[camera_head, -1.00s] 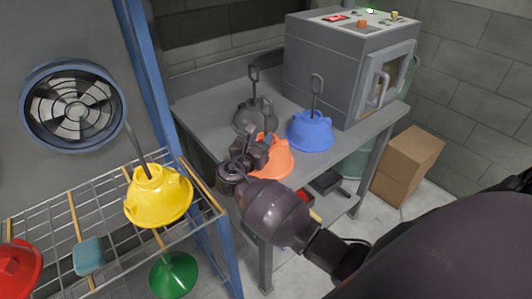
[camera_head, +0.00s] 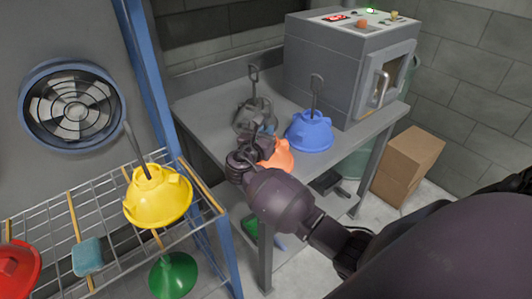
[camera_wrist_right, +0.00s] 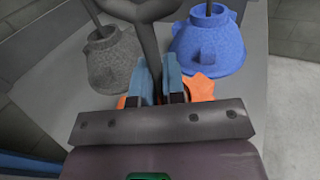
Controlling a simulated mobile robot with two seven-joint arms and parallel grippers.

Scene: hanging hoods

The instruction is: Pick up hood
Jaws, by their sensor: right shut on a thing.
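An orange hood (camera_head: 281,156) is near the front edge of the grey table (camera_head: 205,120), partly hidden behind my right gripper (camera_head: 264,134). In the right wrist view its orange rim (camera_wrist_right: 202,88) shows below and beside the fingers. My right gripper (camera_wrist_right: 160,85) has its blue finger pads shut on the dark upright handle (camera_wrist_right: 150,40) of this hood. A grey hood (camera_head: 245,118) and a blue hood (camera_head: 309,132) stand upright behind it, each with a looped handle. Whether the orange hood touches the table cannot be seen. My left gripper is not in view.
A grey oven-like machine (camera_head: 335,70) stands at the table's back right. A wire rack (camera_head: 50,225) at left holds a yellow hood (camera_head: 158,203), a red hood (camera_head: 15,270) and a teal sponge (camera_head: 88,256). A green hood (camera_head: 173,276) is below. Cardboard boxes (camera_head: 408,160) stand at right.

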